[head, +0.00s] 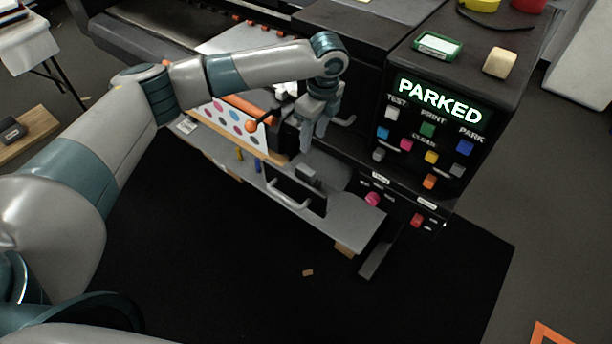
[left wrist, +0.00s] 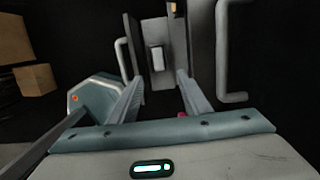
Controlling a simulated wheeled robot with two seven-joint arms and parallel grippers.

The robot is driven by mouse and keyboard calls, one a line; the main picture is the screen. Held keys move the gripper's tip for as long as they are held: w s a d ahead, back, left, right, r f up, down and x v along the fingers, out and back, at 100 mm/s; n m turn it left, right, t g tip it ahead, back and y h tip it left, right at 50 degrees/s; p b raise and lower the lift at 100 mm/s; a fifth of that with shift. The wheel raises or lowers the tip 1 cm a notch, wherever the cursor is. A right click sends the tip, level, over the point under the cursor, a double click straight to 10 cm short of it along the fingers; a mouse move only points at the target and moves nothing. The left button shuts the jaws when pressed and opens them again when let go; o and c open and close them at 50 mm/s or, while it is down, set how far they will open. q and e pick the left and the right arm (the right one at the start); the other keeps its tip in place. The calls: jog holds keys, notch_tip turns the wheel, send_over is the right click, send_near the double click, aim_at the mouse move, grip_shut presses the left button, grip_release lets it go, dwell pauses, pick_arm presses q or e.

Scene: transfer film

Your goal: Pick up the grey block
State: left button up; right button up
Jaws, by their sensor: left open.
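The grey block (head: 308,175) is small and sits on the dark panel at the grey shelf (head: 340,215) of the machine, just beside a bar handle. A small pale grey block, which looks like the same one, shows in the left wrist view (left wrist: 157,58), ahead of the fingertips and between their lines. My left gripper (head: 314,141) is above and close to the block in the head view. Its two fingers are apart in the left wrist view (left wrist: 160,78), with nothing between them. My right gripper is in neither view.
A grey bar handle (head: 288,195) stands out from the shelf front. An orange-knobbed lever (head: 252,126) and a dotted sheet (head: 228,120) are left of the gripper. The control panel with a PARKED sign (head: 440,101) stands to the right. The black mat (head: 230,270) is mostly clear.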

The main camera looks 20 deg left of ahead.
pick_arm(q)
jog(key=p, duration=0.3)
send_near(306, 169)
notch_tip(306, 169, down, 5)
jog(key=shift+w+a+f, duration=0.1)
jog(key=shift+a, duration=0.05)
jog(key=shift+a+f+p, duration=0.15)
jog(key=shift+f+p, duration=0.25)
jog(key=shift+f, duration=0.15)
jog(key=f, duration=0.2)
jog(key=f+p, duration=0.1)
jog(key=shift+a, duration=0.25)
jog(key=shift+f, duration=0.5)
grip_shut()
